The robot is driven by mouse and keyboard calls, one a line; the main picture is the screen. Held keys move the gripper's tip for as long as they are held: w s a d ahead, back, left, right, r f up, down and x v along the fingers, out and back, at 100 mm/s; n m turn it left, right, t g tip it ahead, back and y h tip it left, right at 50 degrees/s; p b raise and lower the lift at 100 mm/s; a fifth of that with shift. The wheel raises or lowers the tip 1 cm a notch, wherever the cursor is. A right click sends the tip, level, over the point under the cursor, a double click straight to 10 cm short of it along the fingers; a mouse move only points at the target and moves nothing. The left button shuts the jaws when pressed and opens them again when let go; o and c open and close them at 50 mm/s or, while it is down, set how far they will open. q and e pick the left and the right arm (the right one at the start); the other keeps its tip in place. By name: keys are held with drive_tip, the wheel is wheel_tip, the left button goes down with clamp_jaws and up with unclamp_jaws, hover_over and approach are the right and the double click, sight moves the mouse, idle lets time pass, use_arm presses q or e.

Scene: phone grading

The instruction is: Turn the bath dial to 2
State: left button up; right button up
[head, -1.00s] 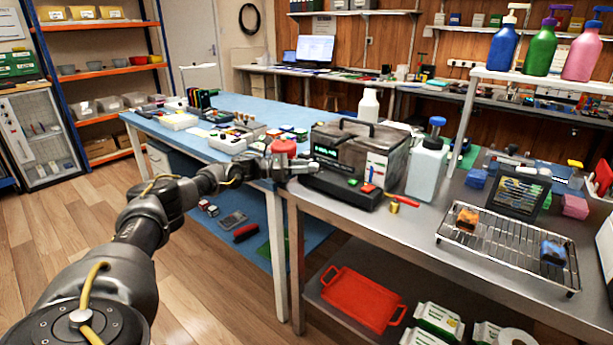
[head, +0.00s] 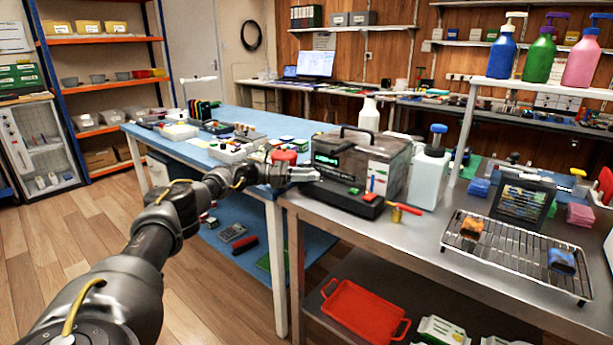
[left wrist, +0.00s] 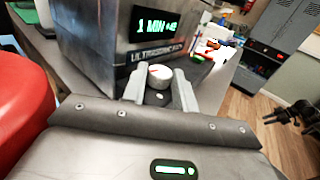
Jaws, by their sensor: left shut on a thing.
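The ultrasonic bath (head: 361,165) is a dark metal box with a lid handle on the steel bench. Its green display (left wrist: 157,25) reads "1 MIN" with smaller characters after it that I cannot read surely. The bath dial (left wrist: 159,74) is a pale round knob with a red mark, below the display on the front. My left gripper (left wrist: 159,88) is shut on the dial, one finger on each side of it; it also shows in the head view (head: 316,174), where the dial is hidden. The numbers around the dial are not readable. My right gripper is not in view.
A red round object (left wrist: 22,110) stands close on the left in the left wrist view. Green and red buttons (head: 369,197) are on the bath's front. A blue-capped bottle (head: 429,172) stands right of the bath, and a wire rack (head: 500,262) lies farther right.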

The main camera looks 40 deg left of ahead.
use_arm(q)
drive_tip(key=o, duration=1)
drive_tip(key=shift+c, duration=0.2)
